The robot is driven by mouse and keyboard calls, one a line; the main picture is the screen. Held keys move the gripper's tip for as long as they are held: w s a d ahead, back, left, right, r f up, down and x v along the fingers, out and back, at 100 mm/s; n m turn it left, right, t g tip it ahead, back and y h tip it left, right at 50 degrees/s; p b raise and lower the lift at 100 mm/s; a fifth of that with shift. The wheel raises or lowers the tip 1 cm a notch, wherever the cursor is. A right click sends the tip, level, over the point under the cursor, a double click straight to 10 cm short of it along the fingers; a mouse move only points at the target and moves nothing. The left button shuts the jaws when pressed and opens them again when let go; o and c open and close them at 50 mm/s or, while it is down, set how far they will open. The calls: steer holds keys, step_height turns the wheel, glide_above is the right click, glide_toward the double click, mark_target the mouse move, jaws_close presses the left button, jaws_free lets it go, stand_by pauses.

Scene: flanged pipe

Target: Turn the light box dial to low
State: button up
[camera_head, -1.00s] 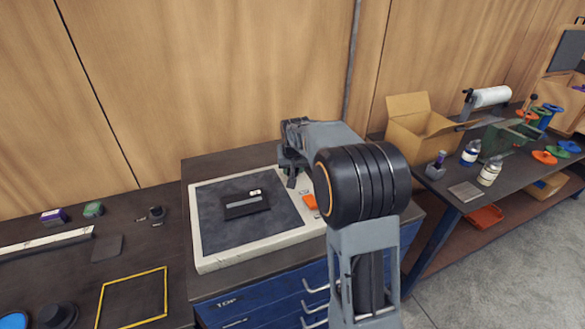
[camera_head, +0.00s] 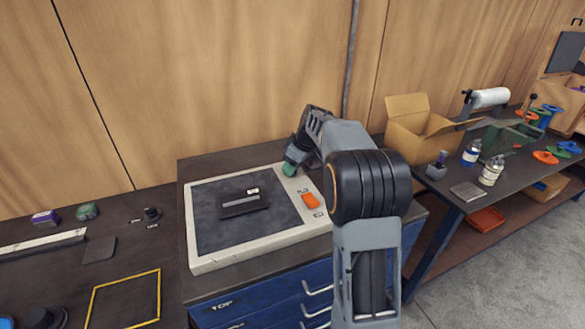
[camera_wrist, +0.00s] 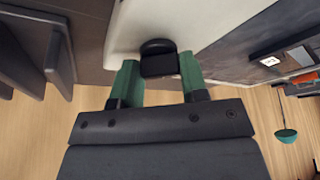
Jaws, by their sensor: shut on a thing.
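The light box (camera_head: 250,248) is a flat box with a pale frame and a dark panel, lying on top of a blue drawer cabinet. My gripper (camera_head: 291,168) is at its back right corner, with green fingertips low over the pale frame. In the wrist view, a black dial (camera_wrist: 158,60) sits between the two green fingers of my gripper (camera_wrist: 157,78), which are shut on it. In the head view the dial is hidden by my gripper. I cannot read the dial's setting or any low mark.
An orange switch (camera_head: 310,201) is on the frame's right side. A small dark bar (camera_head: 243,205) lies on the panel. A wooden wall stands close behind. An open cardboard box (camera_head: 417,130) and bottles are on the right bench.

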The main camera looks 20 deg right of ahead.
steer(key=n+g, duration=0.1)
steer(key=n, duration=0.1)
steer(key=n+y, duration=0.1)
steer(key=n, duration=0.2)
steer(key=shift+w+d+n+g+p, duration=0.15)
steer(key=shift+n+g+p, duration=0.15)
steer(key=shift+g+p, duration=0.1)
steer(key=shift+w+n+g+y+p, duration=0.15)
steer(key=shift+n+g+p, duration=0.3)
steer(key=shift+n, duration=0.65)
steer(key=shift+s+n+g+y+p, duration=0.15)
steer(key=shift+n+g+p, duration=0.25)
steer(key=shift+n, duration=0.7)
steer(key=shift+w, duration=0.1)
steer(key=o, duration=0.9)
steer(key=shift+r, duration=0.1)
steer(key=p+v, duration=0.2)
steer(key=v, duration=1.1)
steer(key=shift+w+d+r, duration=0.1)
steer(key=shift+d+r, duration=0.1)
